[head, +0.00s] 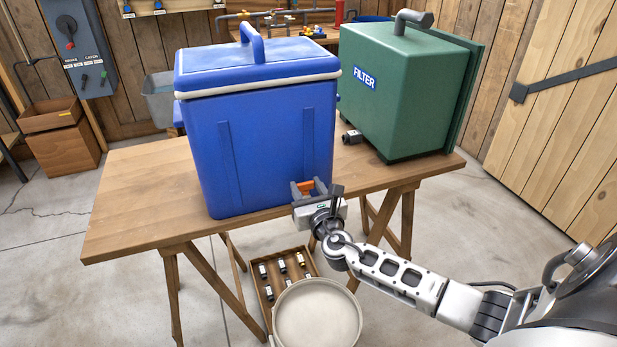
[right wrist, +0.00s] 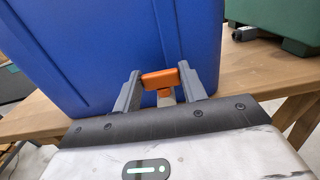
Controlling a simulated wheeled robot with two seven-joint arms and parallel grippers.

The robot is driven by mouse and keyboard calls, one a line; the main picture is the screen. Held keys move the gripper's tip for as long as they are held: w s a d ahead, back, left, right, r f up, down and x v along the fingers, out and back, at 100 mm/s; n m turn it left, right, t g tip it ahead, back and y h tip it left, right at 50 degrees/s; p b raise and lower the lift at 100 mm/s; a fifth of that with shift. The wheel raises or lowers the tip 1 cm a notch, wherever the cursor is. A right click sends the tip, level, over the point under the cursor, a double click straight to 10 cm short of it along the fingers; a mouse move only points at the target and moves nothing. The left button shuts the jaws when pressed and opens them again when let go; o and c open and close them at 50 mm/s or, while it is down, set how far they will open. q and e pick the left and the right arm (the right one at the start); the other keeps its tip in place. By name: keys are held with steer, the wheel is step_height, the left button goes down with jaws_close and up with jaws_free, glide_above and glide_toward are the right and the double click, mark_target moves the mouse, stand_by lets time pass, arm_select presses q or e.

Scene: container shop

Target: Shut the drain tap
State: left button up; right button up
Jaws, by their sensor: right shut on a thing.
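The drain tap has an orange handle (right wrist: 160,78) and sits low on the front of the blue cooler (head: 250,150). In the right wrist view the handle lies between my right gripper's two grey fingers (right wrist: 160,92), with a pale stem below it. In the head view my right gripper (head: 312,190) is at the cooler's lower right front, and a bit of the orange handle (head: 305,187) shows between its fingers. The gripper is shut on the handle. The tap's spout is mostly hidden by the gripper. My left gripper is not in view.
The cooler stands on a wooden trestle table (head: 130,205). A green filter box (head: 410,90) and a small black fitting (head: 352,137) are to its right. Below are a pale round tub (head: 318,315) and a wooden crate (head: 263,305) of small parts. The table's left end is clear.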

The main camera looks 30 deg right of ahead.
steer(key=o, duration=1)
steer(key=b+v, duration=0.1)
steer(key=v, duration=1.5)
steer(key=shift+a, duration=0.1)
steer(key=shift+w, duration=0.1)
